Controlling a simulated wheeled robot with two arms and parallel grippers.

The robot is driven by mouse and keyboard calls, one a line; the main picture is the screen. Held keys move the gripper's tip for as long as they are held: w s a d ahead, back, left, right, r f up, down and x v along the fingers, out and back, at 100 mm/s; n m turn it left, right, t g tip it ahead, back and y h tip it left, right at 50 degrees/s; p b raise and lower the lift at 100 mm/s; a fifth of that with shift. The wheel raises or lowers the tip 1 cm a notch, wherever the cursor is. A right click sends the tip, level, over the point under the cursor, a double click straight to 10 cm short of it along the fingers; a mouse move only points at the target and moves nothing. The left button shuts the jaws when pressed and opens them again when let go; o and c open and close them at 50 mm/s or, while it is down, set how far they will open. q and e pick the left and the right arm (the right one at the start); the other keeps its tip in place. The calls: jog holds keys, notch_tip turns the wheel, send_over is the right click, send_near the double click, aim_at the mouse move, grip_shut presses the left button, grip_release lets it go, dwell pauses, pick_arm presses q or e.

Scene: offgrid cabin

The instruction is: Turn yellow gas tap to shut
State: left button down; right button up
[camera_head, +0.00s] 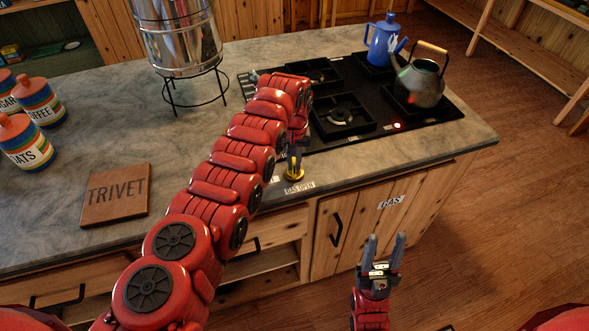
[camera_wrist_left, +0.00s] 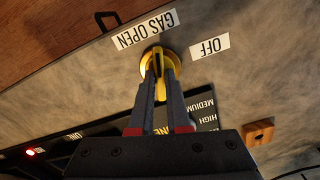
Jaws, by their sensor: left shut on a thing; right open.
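The yellow gas tap (camera_head: 293,177) sits on the counter at the front edge of the hob, beside the "GAS OPEN" label (camera_head: 300,187). In the left wrist view the tap's yellow handle (camera_wrist_left: 158,58) stands between the two fingers of my left gripper (camera_wrist_left: 159,78), which is shut on it. The handle lies roughly along the fingers, towards the "GAS OPEN" label (camera_wrist_left: 146,30). The "OFF" label (camera_wrist_left: 210,46) is to the right there. In the head view my left gripper (camera_head: 295,160) comes down over the tap. My right gripper (camera_head: 385,250) is open and empty in front of the cabinet.
The black hob (camera_head: 365,100) holds a blue coffee pot (camera_head: 384,42) and a dark kettle (camera_head: 420,82); a red light (camera_head: 397,125) shows on it. A metal urn (camera_head: 180,35) on a stand, a wooden trivet (camera_head: 116,195) and striped canisters (camera_head: 40,100) are to the left.

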pick_arm(q)
jog(key=shift+f+m+b, duration=0.2)
jog(key=shift+m+b, duration=0.7)
jog(key=shift+m, duration=0.3)
jog(key=shift+r+m, duration=0.15)
jog(key=shift+m, duration=0.45)
jog(key=shift+b, duration=0.35)
